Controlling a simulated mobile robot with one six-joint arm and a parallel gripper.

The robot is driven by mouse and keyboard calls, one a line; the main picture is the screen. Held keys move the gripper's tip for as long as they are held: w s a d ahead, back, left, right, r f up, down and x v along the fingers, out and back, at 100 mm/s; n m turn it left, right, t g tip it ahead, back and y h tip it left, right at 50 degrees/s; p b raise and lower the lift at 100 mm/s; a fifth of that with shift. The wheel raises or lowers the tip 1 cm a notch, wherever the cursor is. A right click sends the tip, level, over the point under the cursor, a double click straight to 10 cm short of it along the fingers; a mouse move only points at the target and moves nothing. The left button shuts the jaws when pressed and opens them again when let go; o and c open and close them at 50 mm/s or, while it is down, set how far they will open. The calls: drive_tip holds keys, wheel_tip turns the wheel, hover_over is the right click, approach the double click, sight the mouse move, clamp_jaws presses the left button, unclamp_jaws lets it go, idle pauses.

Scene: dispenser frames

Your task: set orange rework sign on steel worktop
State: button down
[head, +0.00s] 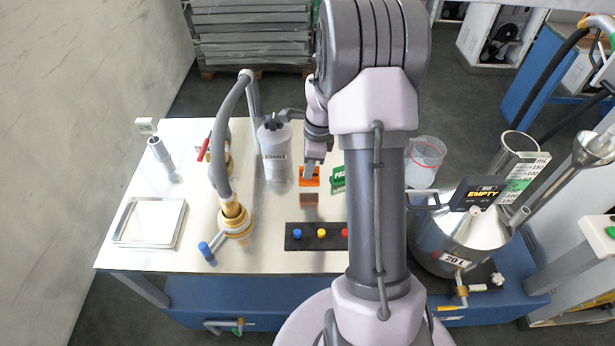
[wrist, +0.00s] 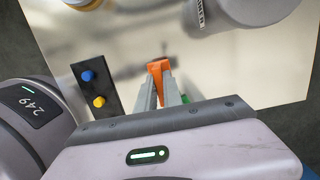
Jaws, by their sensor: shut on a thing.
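The orange rework sign (head: 309,181) is a small orange piece over the middle of the steel worktop (head: 270,284). My gripper (head: 312,168) comes down from above and is shut on its upper part. In the wrist view my gripper's fingers (wrist: 160,90) close around the orange sign (wrist: 157,68), which sticks out past the tips. A brownish reflection shows on the steel below the sign. I cannot tell for sure whether its lower edge touches the worktop. The sign's lettering is not readable.
A green PASS sign (head: 338,175) stands just right of the orange one. A button strip (head: 300,243) lies in front. A grey bottle (head: 275,156) and a hose with brass fitting (head: 233,214) stand left. A clear beaker (head: 425,162) stands right, behind my arm.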

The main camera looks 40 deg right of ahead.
drive_tip(key=shift+w+f+b, duration=0.15)
drive_tip(key=shift+f+b, duration=0.3)
drive_tip(key=shift+f, duration=0.55)
drive_tip(key=shift+w+f+b, duration=0.1)
drive_tip(key=shift+f+b, duration=0.35)
drive_tip(key=shift+f, duration=0.5)
drive_tip(key=c, duration=1.5)
unclamp_jaws()
